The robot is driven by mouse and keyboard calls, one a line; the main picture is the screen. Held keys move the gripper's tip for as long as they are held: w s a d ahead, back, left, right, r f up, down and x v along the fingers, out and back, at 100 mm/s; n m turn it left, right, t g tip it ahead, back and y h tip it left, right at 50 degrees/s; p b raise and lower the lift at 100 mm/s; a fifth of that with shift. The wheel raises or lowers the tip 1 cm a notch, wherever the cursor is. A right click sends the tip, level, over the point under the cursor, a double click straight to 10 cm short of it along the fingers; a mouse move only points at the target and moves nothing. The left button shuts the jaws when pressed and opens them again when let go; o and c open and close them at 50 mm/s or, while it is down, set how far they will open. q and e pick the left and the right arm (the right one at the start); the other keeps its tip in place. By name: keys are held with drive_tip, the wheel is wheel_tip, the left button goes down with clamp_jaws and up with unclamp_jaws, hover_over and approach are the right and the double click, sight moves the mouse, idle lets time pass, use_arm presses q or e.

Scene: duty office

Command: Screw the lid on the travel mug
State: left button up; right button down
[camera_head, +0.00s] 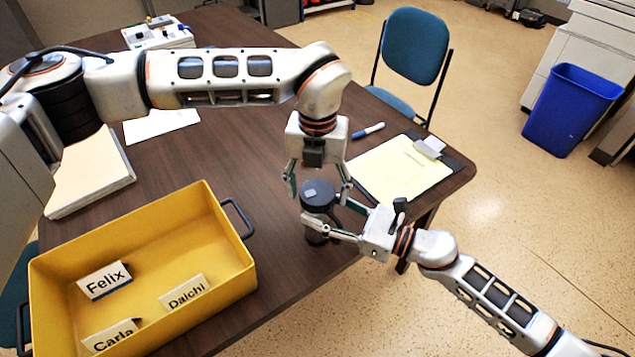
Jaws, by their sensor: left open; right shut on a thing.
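The travel mug (316,238) is dark and stands upright near the table's right edge, partly hidden by my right gripper. The dark grey round lid (318,200), with a small light patch on top, sits at the top of the mug; I cannot tell how tightly it is seated. My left gripper (319,190) points down from above, open, with its fingers on either side of the lid. My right gripper (330,222) comes in from the right and is shut on the mug below the lid.
A yellow crate (245,215) with several name cards stands at the front left. A clipboard with yellow paper (400,172) and a blue marker (368,131) lie behind the mug. A stack of paper (92,175) is at the left. A blue chair (415,48) stands beyond the table.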

use_arm(q)
drive_tip(key=c, duration=1.2)
drive_tip(key=shift+o, duration=0.2)
drive_tip(key=m, duration=0.5)
drive_tip(key=o, duration=1.3)
wheel_tip(320, 180, up, 12)
